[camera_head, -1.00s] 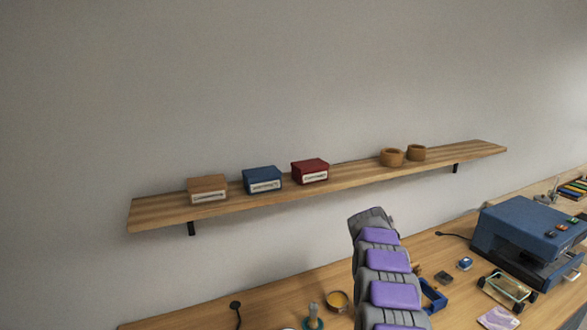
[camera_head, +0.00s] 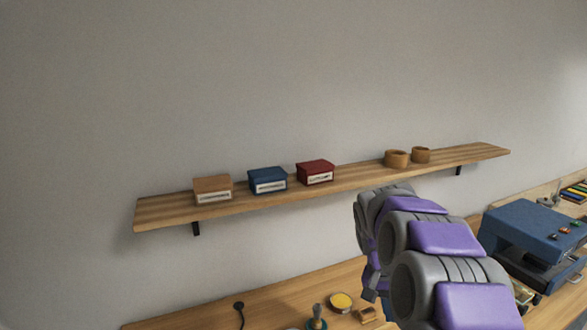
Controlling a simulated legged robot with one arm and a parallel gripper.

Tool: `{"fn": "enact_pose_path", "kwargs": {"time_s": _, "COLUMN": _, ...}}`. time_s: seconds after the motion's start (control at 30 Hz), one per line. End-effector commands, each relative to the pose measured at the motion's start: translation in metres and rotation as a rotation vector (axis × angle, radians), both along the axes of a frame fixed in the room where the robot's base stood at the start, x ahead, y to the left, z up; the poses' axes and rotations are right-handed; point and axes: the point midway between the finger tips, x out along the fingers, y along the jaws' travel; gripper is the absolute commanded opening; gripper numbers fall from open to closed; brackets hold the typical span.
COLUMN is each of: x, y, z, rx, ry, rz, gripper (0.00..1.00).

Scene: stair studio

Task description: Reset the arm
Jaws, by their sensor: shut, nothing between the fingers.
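My arm (camera_head: 430,240), grey with purple pads, rises from the bottom right of the head view. It bends at its upper end, in front of the wall just below the shelf. A narrow grey and purple part of it hangs down behind the bend, over the desk. I cannot make out any fingers. My gripper is hidden behind the arm or out of the picture. The arm seems to touch nothing.
A wooden shelf (camera_head: 350,186) holds brown (camera_head: 212,190), blue (camera_head: 267,180) and red (camera_head: 315,172) boxes and two wooden bowls (camera_head: 396,158). Below, the desk (camera_head: 270,306) bears a yellow-filled dish (camera_head: 341,302) and a blue machine (camera_head: 530,230). The wall above is clear.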

Motion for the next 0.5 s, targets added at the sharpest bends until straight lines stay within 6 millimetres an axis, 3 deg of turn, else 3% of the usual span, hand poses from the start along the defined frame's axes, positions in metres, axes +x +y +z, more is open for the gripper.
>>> {"fn": "enact_pose_path", "kwargs": {"time_s": 0.5, "x": -0.11, "y": 0.033, "z": 0.026, "rx": 0.11, "ry": 0.037, "rz": 0.179, "gripper": 0.0}}
